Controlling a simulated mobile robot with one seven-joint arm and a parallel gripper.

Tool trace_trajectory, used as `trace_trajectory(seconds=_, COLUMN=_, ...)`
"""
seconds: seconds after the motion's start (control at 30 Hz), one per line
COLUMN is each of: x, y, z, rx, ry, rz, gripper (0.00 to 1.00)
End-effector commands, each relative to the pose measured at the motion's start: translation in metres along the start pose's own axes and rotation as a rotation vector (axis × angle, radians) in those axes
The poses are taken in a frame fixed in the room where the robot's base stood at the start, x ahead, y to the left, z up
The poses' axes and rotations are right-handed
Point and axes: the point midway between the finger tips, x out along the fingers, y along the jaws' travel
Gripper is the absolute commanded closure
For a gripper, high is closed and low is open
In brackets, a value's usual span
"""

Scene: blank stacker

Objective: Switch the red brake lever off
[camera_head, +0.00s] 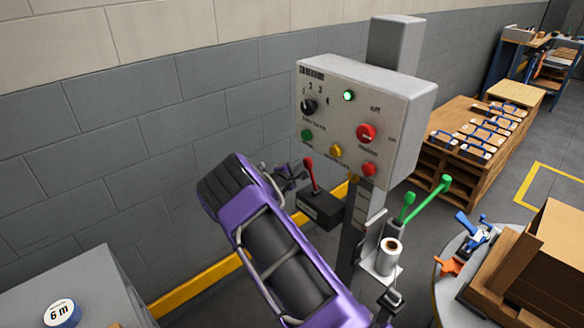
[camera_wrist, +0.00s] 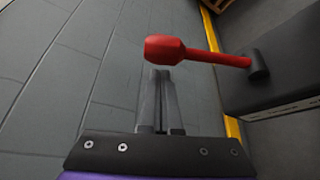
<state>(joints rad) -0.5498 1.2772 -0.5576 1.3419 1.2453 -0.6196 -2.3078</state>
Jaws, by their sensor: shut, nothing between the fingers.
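The red brake lever (camera_head: 311,175) rises from a dark box (camera_head: 322,208) on the left side of the machine's post in the head view. It leans a little to the left at its top. In the wrist view the lever (camera_wrist: 200,54) runs across the picture, with its thick knob at the left and its pivot on the dark box at the right. My gripper (camera_wrist: 160,78) is shut and empty, its fingertips just below the red knob in that picture. I cannot tell whether they touch it. In the head view my gripper (camera_head: 295,172) is small beside the lever.
A grey control panel (camera_head: 330,80) with a dial and buttons is above the lever. Green levers (camera_head: 428,200) and a paper roll (camera_head: 390,250) are to the right. A grey block wall (camera_head: 150,120) stands behind my arm, with a yellow strip (camera_head: 190,292) at its foot.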

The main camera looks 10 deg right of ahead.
Motion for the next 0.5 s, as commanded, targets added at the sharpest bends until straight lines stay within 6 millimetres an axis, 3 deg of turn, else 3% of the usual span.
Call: trace_trajectory(seconds=0.5, x=-0.0026, y=0.0, z=0.0063, rx=0.002, ry=0.0, rz=0.001, gripper=1.0)
